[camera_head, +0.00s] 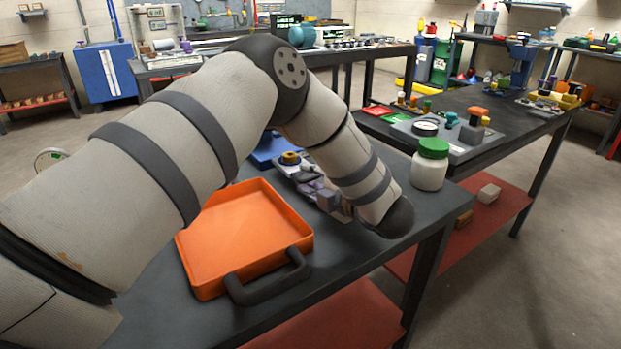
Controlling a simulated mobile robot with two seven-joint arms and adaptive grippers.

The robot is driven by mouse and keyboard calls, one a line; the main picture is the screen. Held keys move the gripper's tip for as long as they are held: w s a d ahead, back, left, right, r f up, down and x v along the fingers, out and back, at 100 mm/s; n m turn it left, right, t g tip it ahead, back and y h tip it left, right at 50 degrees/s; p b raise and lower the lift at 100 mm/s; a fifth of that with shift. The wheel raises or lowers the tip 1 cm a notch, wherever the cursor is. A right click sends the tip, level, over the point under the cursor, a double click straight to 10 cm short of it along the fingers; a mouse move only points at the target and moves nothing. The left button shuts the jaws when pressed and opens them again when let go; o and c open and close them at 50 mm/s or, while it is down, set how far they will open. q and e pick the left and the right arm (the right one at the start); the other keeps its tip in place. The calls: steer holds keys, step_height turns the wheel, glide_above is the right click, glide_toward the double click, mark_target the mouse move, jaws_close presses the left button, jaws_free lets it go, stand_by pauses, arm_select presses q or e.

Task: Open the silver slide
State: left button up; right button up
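My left arm reaches in from the left, rises over the bench and bends down at the right. My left gripper (318,190) appears small and partly behind the forearm, pointing left toward a small grey metal device (287,168) with a yellow-and-dark knob (290,157) on top. The silver slide cannot be told apart from the device's other grey parts at this size. The gripper is close to the device. Whether it touches it, and whether its fingers are open or shut, cannot be made out. My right gripper is not in view.
An orange tray (242,232) with a dark handle lies on the dark bench in front of the device. A blue item (266,151) lies behind it. A white jar with a green lid (430,165) stands right of the forearm. Bare bench shows along the front edge.

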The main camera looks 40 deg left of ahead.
arm_select(q)
steer(key=v, duration=1.2)
